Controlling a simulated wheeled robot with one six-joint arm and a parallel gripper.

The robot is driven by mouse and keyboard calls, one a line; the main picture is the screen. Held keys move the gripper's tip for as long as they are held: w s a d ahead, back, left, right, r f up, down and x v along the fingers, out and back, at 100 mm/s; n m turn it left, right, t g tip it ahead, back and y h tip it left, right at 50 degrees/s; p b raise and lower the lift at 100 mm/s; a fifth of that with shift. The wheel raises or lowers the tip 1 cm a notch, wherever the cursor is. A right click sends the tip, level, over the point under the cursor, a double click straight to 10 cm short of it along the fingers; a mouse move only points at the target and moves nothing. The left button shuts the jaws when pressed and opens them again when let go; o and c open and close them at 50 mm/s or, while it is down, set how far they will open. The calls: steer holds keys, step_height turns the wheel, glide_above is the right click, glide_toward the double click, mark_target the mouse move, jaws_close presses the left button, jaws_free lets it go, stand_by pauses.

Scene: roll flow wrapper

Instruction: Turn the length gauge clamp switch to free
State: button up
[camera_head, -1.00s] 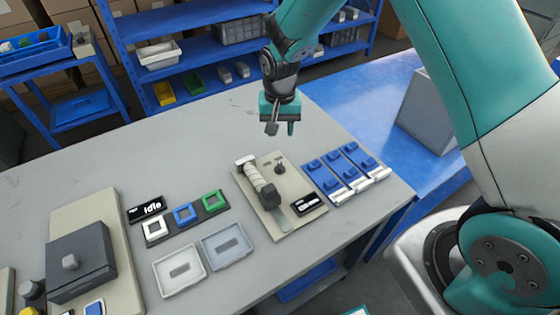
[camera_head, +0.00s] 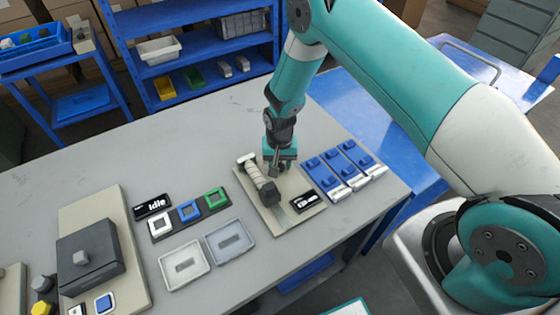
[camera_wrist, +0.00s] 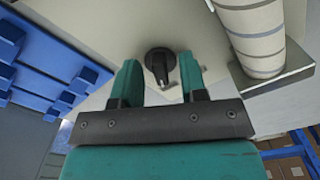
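The length gauge is a beige plate (camera_head: 292,187) on the grey table in the head view, with a ribbed pale roll (camera_head: 250,172) ending in a dark cap and a small black display (camera_head: 304,202). The clamp switch is a dark round knob with a pointer lever (camera_wrist: 160,66) in the wrist view. My gripper (camera_head: 276,171) is low over the plate, right of the roll, and hides the knob in the head view. In the wrist view my gripper (camera_wrist: 159,78) is open, with the knob between its fingers and visible gaps on both sides. Touch is not visible.
Blue blocks with pale ends (camera_head: 342,166) stand close to the right of the plate. The white, blue and green square buttons (camera_head: 189,211), an "Idle" display (camera_head: 152,207) and two shallow trays (camera_head: 184,265) lie left. The back of the table is clear.

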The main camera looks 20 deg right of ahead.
steer(key=shift+c, duration=0.2)
jaws_close()
steer(key=shift+n+b, duration=0.3)
steer(key=n+b, duration=0.3)
steer(key=n, duration=0.1)
steer(key=shift+f, duration=0.15)
steer(key=n+b, duration=0.2)
steer(key=n, duration=0.2)
steer(key=shift+d+n, duration=0.15)
steer(key=shift+n, duration=0.25)
steer(key=shift+n+b, duration=0.4)
steer(key=shift+n, duration=0.8)
steer(key=shift+r, duration=0.2)
